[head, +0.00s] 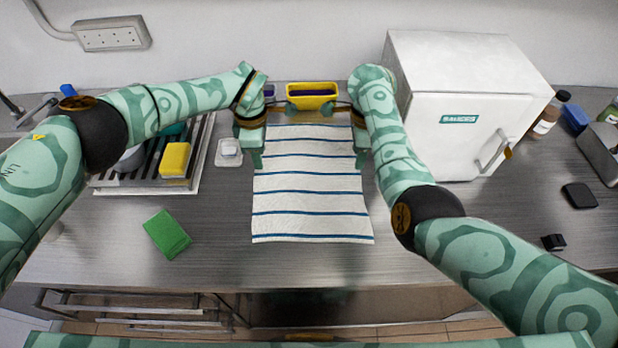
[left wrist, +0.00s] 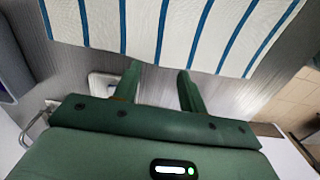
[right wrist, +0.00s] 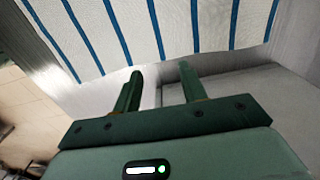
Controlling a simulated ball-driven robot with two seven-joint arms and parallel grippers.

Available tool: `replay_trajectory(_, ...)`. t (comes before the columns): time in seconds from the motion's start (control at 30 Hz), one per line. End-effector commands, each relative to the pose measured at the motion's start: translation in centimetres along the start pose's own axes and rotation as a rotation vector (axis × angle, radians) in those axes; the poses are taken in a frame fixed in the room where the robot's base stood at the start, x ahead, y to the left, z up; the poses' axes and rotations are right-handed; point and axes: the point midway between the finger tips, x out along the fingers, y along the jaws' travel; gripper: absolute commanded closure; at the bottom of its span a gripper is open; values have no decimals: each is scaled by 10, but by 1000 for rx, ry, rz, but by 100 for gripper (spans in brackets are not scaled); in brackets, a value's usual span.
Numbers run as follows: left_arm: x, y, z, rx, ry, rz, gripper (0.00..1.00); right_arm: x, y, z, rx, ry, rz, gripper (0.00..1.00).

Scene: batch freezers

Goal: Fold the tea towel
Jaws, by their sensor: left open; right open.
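The tea towel (head: 312,205), white with blue stripes, lies spread flat on the metal counter, its near edge toward me. It also shows in the left wrist view (left wrist: 143,28) and in the right wrist view (right wrist: 175,28). My left gripper (head: 257,160) is open at the towel's left edge, in its far half; its fingertips (left wrist: 158,70) point at the edge with no cloth visibly between them. My right gripper (head: 361,160) is open at the right edge, opposite; its fingertips (right wrist: 160,70) also hold nothing. Whether the fingertips touch the cloth, I cannot tell.
A white freezer (head: 460,115) stands close to the right of my right arm. A yellow container (head: 312,89) sits behind the towel. A small white dish (head: 229,153), a rack with a yellow sponge (head: 175,160) and a green block (head: 167,234) are left.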

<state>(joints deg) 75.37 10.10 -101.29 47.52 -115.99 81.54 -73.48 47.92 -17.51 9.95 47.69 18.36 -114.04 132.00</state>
Motion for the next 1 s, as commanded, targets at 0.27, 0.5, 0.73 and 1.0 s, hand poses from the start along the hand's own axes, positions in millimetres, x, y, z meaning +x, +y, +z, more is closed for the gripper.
replay_trajectory(0.27, 46, -1, 1, -1, -1, -1, 58, 45, 0, 0, -2, 2, 3, 58)
replay_trajectory(0.5, 62, -1, 0, 0, 1, -1, 58, 62, 1, -1, 0, 1, 3, 58)
replay_trajectory(0.73, 64, -1, 0, 2, 1, -1, 58, 64, 1, -1, 0, 0, 1, 58)
replay_trajectory(1.0, 67, -1, 0, 1, 1, -2, 67, 67, 1, 0, 0, 0, 2, 66)
